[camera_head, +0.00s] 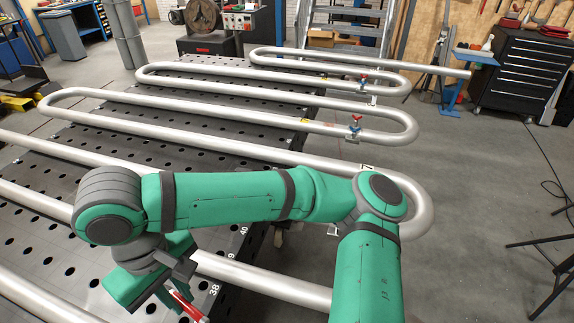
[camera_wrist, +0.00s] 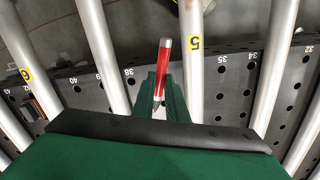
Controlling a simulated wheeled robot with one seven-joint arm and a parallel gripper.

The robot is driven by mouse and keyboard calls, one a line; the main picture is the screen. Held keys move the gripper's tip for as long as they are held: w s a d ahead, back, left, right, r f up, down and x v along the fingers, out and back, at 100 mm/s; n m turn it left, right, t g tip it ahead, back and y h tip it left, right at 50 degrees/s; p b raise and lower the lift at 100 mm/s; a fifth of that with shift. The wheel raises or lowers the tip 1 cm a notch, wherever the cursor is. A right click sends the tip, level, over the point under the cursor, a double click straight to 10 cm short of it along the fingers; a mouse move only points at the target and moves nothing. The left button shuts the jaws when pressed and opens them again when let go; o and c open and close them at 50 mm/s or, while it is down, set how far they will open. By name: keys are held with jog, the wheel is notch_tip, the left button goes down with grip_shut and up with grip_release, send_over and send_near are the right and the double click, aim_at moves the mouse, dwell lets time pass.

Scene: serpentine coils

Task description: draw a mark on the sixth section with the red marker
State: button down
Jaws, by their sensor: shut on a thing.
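My gripper (camera_wrist: 160,90) is shut on the red marker (camera_wrist: 164,68), which points away from the wrist with its grey end outward. In the head view my gripper (camera_head: 182,285) is low at the bottom left, and part of the red marker (camera_head: 188,304) shows there. The sixth section (camera_wrist: 36,96) is a silver pipe with a yellow 6 label, at the left of the wrist view. My arm hides part of the pipes in the head view.
The serpentine coil (camera_head: 230,150) lies over a dark perforated table (camera_head: 120,130) with numbers on its edge. Open floor (camera_head: 480,200) lies to the right, with a dark tool cabinet (camera_head: 520,75) beyond.

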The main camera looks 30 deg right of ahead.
jog(key=w+d+f+n+h, duration=0.2)
jog(key=w+d+n+h, duration=0.3)
jog(key=w+d+n, duration=0.65)
jog(key=w+d+f+n+t+h, duration=0.1)
jog(key=w+d+n+t+h, duration=0.15)
jog(key=d, duration=1.15)
jog(key=w+d+n+t+h, duration=0.2)
jog(key=d+n+t+h, duration=0.15)
jog(key=d, duration=1.15)
jog(key=shift+t, duration=0.4)
jog(key=shift+w+a+f, duration=0.1)
jog(key=shift+w+f, duration=0.05)
jog(key=shift+f, duration=1.25)
jog(key=shift+w+a+f, duration=0.1)
jog(key=shift+f, duration=1.25)
jog(key=shift+f, duration=0.45)
jog(key=shift+s+a, duration=0.2)
jog(key=shift+a, duration=0.05)
